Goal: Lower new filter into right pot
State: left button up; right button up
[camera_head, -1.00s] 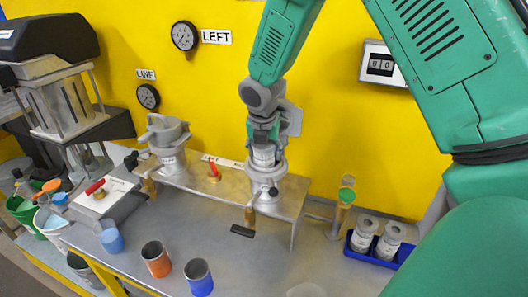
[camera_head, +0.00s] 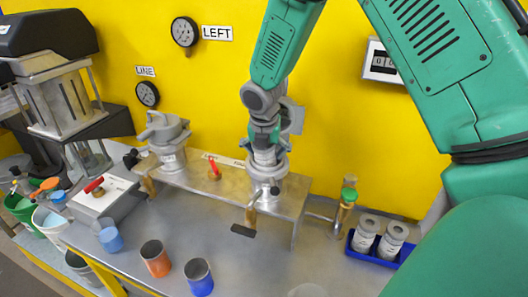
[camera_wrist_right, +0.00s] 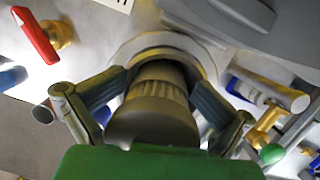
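The right pot (camera_head: 266,189) is a grey metal pot on the right end of the raised metal bench. My right gripper (camera_head: 265,147) points down right above its mouth. In the right wrist view, my gripper (camera_wrist_right: 160,88) has its two fingers closed against the sides of the new filter (camera_wrist_right: 152,118), a dark-looking ribbed cylinder with a wide round end. The pot's pale round rim (camera_wrist_right: 178,42) shows around and behind the filter. The filter's lower part is hidden, so how deep it sits cannot be told. My left gripper is not in view.
The left pot (camera_head: 168,135) stands at the bench's other end, with a red-handled valve (camera_head: 213,167) between. A blue tray (camera_head: 351,241) with two filter cylinders lies right. Orange (camera_head: 156,258) and blue (camera_head: 199,278) cups stand in front. A yellow wall is close behind.

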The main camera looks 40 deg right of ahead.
jog(key=shift+s+f, duration=0.35)
jog(key=shift+s, duration=0.15)
jog(key=shift+w+r, duration=0.1)
jog(key=shift+r, duration=0.25)
jog(key=v, duration=1.1)
jog(key=shift+w+a+r, duration=0.15)
jog(key=shift+w+r, duration=0.05)
jog(key=shift+r, duration=0.25)
jog(key=shift+f, duration=0.1)
